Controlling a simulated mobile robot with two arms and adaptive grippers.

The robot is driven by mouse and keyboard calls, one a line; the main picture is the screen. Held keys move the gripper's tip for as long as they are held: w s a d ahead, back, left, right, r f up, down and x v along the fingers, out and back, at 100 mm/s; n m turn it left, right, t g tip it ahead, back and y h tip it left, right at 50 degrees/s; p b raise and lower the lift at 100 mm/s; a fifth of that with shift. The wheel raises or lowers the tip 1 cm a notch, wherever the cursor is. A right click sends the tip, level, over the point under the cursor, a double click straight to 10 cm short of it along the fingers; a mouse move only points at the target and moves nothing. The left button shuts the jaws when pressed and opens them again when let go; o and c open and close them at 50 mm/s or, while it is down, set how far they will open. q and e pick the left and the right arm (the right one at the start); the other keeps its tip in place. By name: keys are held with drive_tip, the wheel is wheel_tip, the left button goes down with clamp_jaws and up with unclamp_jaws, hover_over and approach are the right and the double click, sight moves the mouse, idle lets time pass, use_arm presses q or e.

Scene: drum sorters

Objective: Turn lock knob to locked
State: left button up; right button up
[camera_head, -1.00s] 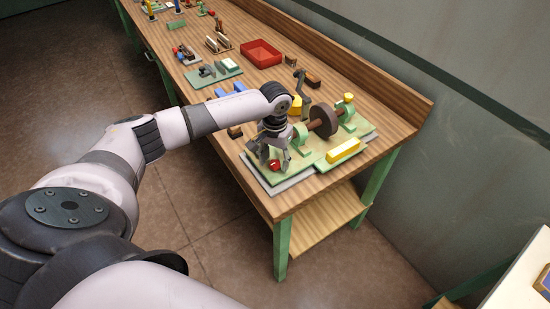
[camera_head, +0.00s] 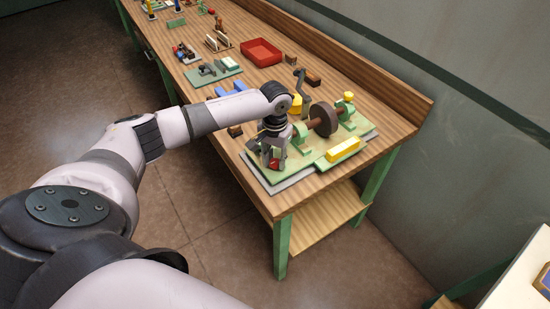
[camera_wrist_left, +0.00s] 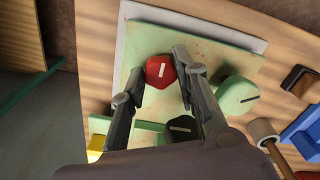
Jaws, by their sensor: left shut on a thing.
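The red lock knob (camera_wrist_left: 158,72) is at the front corner of the green fixture board (camera_head: 312,166) in the head view, largely hidden by my gripper. In the left wrist view a short pale mark shows on its top, running nearly up and down. My left gripper (camera_wrist_left: 160,80) reaches down over it from above, with one finger on each side, and is shut on it. A black knob (camera_wrist_left: 180,128) with a pale mark sits close to the gripper's palm in the wrist view. My right gripper is not in view.
A dark wheel on a shaft (camera_head: 323,120) stands on the same board, beside a yellow block (camera_head: 343,150). A red tray (camera_head: 262,51) and other small fixtures sit farther along the wooden bench. The bench's front edge is close to the board.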

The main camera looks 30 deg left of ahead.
sight(275, 162)
use_arm(q)
drive_tip(key=shift+r+m+p, duration=0.15)
drive_tip(key=shift+m+p, duration=0.35)
drive_tip(key=shift+p, duration=0.1)
clamp_jaws()
drive_tip(key=shift+m, duration=0.3)
drive_tip(key=o, duration=1.1)
unclamp_jaws()
drive_tip(key=shift+c, duration=0.2)
drive_tip(key=shift+o, duration=0.5)
wheel_tip(275, 162, up, 12)
